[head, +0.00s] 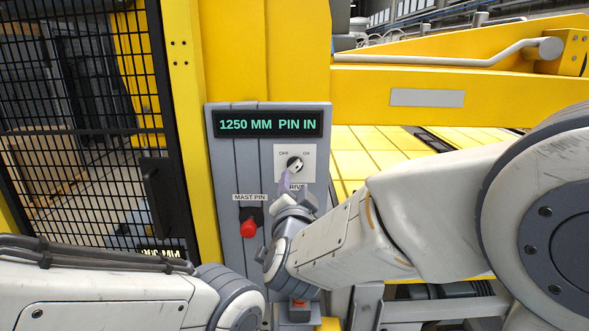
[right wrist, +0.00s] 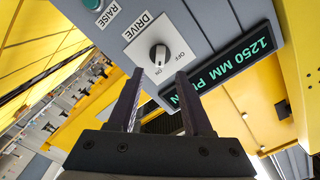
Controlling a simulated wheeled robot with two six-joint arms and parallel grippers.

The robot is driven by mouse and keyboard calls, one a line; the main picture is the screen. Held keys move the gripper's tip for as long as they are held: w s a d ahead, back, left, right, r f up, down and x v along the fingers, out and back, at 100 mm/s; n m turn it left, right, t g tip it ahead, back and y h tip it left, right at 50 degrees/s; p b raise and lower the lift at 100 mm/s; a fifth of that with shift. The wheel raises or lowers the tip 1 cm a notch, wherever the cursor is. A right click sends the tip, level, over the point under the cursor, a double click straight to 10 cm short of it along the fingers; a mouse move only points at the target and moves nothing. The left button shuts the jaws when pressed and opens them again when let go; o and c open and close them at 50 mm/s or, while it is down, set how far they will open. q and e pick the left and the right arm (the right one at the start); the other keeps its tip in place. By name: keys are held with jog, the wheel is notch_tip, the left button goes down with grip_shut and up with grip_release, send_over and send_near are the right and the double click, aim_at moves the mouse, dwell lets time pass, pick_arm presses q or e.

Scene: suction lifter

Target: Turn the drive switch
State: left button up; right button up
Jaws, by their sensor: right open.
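The drive switch (head: 295,163) is a black rotary knob with a light mark, on a white plate labelled OFF, ON and DRIVE. It also shows in the right wrist view (right wrist: 158,56). I cannot tell for certain which label it points to. My right gripper (head: 291,182) is just below the knob in the head view and covers part of the DRIVE label. In the right wrist view the open, empty right gripper (right wrist: 160,73) faces the plate, with the knob just beyond and between its fingertips. I see no contact. My left arm comes in at lower left; its gripper is not visible.
The switch sits on a grey panel (head: 220,195) under a display (head: 268,124) reading 1250 MM PIN IN. A red MAST PIN handle (head: 248,229) is at lower left of the knob. A green RAISE button (right wrist: 92,4) shows at the wrist view's top. Black mesh (head: 80,130) stands left.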

aim_at(295, 170)
jog(key=w+p, duration=0.2)
jog(key=w, duration=0.5)
jog(key=shift+w, duration=0.1)
grip_shut()
